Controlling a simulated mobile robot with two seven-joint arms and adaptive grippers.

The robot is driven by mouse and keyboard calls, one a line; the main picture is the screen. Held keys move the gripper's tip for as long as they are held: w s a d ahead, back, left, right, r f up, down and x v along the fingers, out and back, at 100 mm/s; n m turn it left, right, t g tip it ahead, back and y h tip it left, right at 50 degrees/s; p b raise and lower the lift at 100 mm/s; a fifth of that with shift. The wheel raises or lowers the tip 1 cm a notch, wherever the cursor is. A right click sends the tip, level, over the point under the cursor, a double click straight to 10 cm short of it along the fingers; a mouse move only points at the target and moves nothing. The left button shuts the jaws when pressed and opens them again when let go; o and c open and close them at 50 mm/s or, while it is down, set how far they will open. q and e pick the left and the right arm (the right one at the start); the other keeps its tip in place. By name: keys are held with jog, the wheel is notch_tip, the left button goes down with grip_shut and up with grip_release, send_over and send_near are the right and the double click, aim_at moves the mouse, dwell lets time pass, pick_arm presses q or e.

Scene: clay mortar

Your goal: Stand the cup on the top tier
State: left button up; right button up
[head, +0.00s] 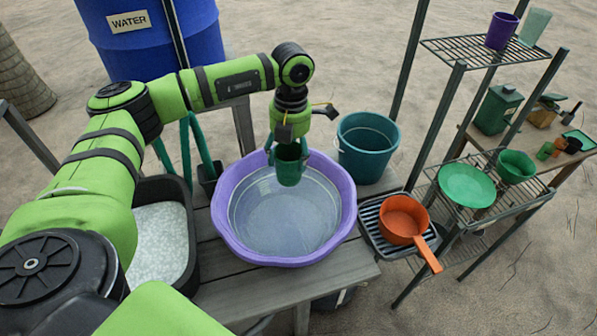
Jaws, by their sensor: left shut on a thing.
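My left gripper (287,150) points down over the purple basin (335,237) and is shut on a green cup (289,172). The cup hangs upright over the far part of the basin; I cannot tell whether its base touches the water. The top tier (465,51) is a dark wire shelf at the upper right of the rack. A purple cup (501,31) and a pale green cup (534,27) stand at its far right end. My right gripper is out of view.
The rack's lower tier holds a green plate (466,185) and a green bowl (516,166). An orange pan (401,218) and a teal bucket (367,143) stand between basin and rack. The top tier's left part is bare. A blue water barrel (150,45) stands behind.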

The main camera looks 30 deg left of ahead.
pick_arm(q)
jog(key=shift+a+m, duration=0.2)
jog(key=shift+m, duration=0.3)
jog(key=shift+r+t, duration=0.1)
jog(key=shift+t, duration=0.2)
jog(key=shift+m, duration=0.4)
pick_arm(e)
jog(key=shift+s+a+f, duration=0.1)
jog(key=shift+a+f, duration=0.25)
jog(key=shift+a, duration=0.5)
